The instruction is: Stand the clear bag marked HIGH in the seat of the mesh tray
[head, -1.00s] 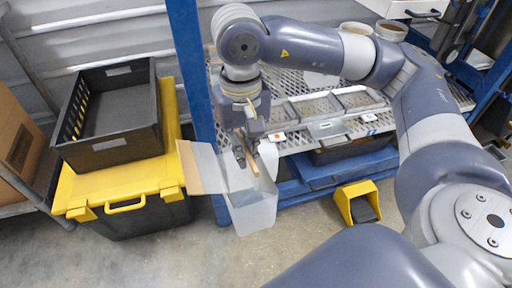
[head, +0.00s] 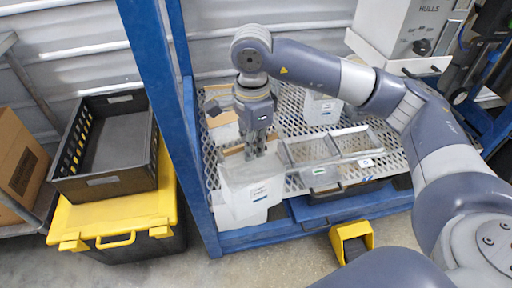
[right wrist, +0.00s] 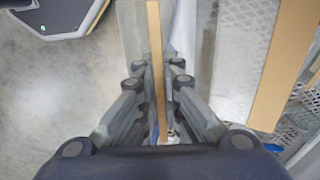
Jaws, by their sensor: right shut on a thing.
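My right gripper (head: 256,150) points down and is shut on the top edge of a clear, whitish bag (head: 248,196). The bag hangs upright at the left front of the mesh tray (head: 293,108), with a small label whose print is too small to read. In the right wrist view the fingers (right wrist: 157,95) close around a thin tan strip (right wrist: 156,60) along the bag's top. Clear-walled seats (head: 315,150) lie on the mesh just right of the bag. Whether the bag touches the mesh is hidden. My left gripper is out of view.
Another clear bag (head: 320,108) with a blue-marked label stands behind the seats. A blue post (head: 165,110) rises close left of the held bag. A black crate (head: 108,178) sits on a yellow-lidded bin. A yellow pedal (head: 350,238) is on the floor. A HULLS hopper (head: 405,30) stands at back right.

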